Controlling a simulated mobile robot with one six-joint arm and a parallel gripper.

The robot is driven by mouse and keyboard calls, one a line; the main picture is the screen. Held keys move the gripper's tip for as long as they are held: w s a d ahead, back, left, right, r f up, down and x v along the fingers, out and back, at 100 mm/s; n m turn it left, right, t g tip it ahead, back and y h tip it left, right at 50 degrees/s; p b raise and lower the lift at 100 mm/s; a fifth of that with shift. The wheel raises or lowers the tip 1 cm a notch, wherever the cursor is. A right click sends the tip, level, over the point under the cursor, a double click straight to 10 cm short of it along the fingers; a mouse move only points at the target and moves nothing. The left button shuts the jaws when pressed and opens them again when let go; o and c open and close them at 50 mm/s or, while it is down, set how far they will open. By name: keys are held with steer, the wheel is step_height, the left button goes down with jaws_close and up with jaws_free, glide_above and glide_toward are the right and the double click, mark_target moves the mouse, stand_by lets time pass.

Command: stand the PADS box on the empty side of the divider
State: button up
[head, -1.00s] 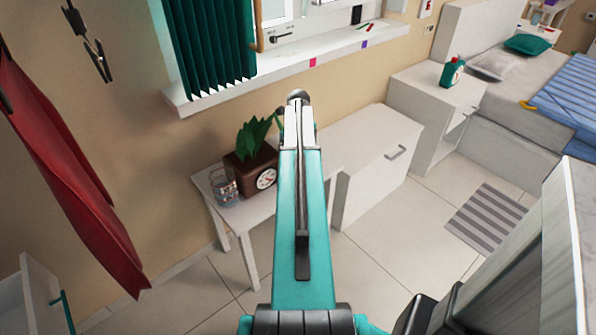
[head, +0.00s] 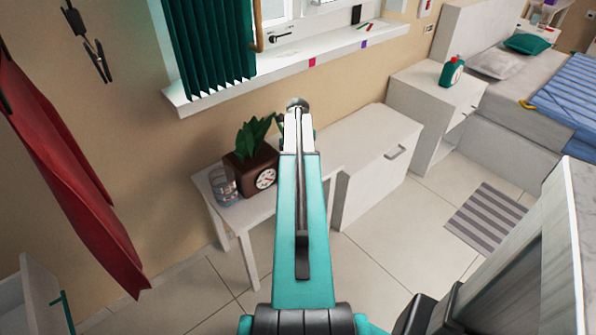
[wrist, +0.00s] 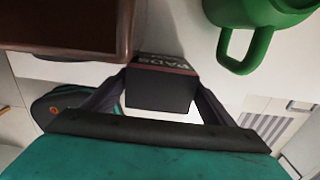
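In the head view my arm points away from the camera, and the gripper and the box do not show. I cannot make out the divider or its empty side in either view.
A green mug (wrist: 250,28) is right of the box, and a large brown object (wrist: 65,28) is left. The head view shows a small table (head: 240,212), a white cabinet (head: 375,165) and red cloth (head: 70,180).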

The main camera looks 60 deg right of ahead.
steer(key=c, duration=0.9)
steer(key=shift+r, duration=0.2)
steer(key=shift+r, duration=0.95)
steer(key=shift+s+a+r, duration=0.2)
steer(key=shift+a+r, duration=0.05)
steer(key=shift+r, duration=0.45)
steer(key=s+a, duration=0.3)
steer(key=a, duration=0.1)
steer(key=s+a+r, duration=0.1)
steer(key=s+a, duration=0.1)
steer(key=a, duration=0.2)
steer(key=s+a, duration=0.3)
steer(key=a, duration=0.1)
steer(key=shift+s+a+r+b, duration=0.2)
steer(key=shift+s+a+b, duration=0.1)
steer(key=shift+a+b, duration=0.1)
steer(key=shift+d, duration=0.1)
